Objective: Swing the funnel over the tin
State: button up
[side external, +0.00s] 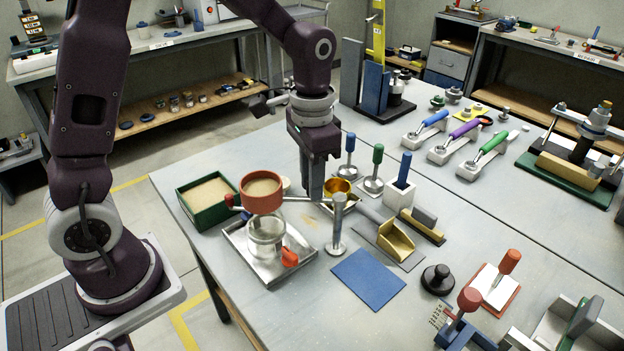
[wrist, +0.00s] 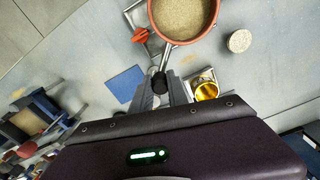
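A terracotta round vessel of sand (side external: 263,191), apparently the funnel, stands above a clear glass jar (side external: 266,234) on a metal tray (side external: 236,234). It also shows at the top of the wrist view (wrist: 184,18). A thin arm runs from it toward a dark knob (wrist: 160,82). A small gold cup (side external: 338,186), possibly the tin, is right of my gripper in the wrist view (wrist: 206,91). My gripper (side external: 314,192) points down between vessel and cup. Its fingers (wrist: 161,92) look apart, either side of the knob; contact is unclear.
A grey post (side external: 338,224) stands just in front of the cup. A green box of sand (side external: 207,201) lies left of the vessel. A brass scoop (side external: 396,240) and upright handled tools (side external: 376,170) are to the right. A flat blue mat (side external: 368,279) lies in front.

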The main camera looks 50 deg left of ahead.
grip_shut()
dwell(1.1)
jog(key=w+m, duration=0.7)
jog(key=m, duration=1.1)
jog(key=shift+w, duration=0.15)
jog(key=shift+r, duration=0.1)
dwell(0.4)
jog(key=o, duration=0.6)
grip_release()
